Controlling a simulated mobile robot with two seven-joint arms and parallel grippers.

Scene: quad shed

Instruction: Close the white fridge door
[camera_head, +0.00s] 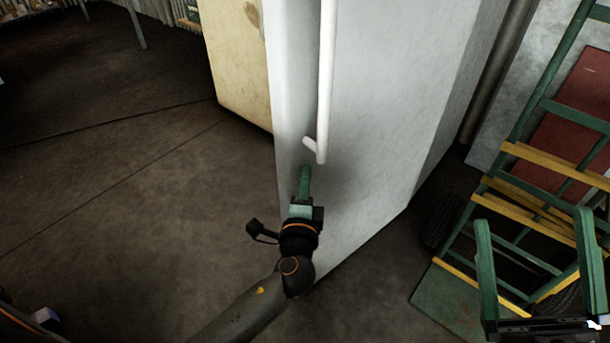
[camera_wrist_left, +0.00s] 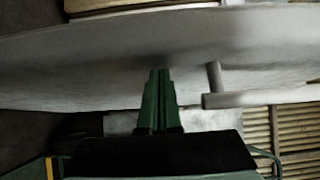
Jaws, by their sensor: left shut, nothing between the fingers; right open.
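The white fridge door (camera_head: 375,110) stands in the middle of the head view, with a vertical white handle (camera_head: 326,80) near its left edge. No gap between the door and the fridge body can be made out. My left gripper (camera_head: 305,172) is shut and empty, just below the handle's lower end and close to the door. In the left wrist view, its green fingers (camera_wrist_left: 159,75) point at the pale door surface (camera_wrist_left: 90,65), with the handle (camera_wrist_left: 250,98) to their right. Whether they touch the door is unclear. My right gripper (camera_head: 535,225) is open and empty at the lower right.
A green and yellow hand truck (camera_head: 530,150) stands to the right of the fridge, behind my right gripper. A pale wooden cabinet or panel (camera_head: 235,60) stands to the left behind the fridge. The dark floor (camera_head: 130,200) on the left is largely clear.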

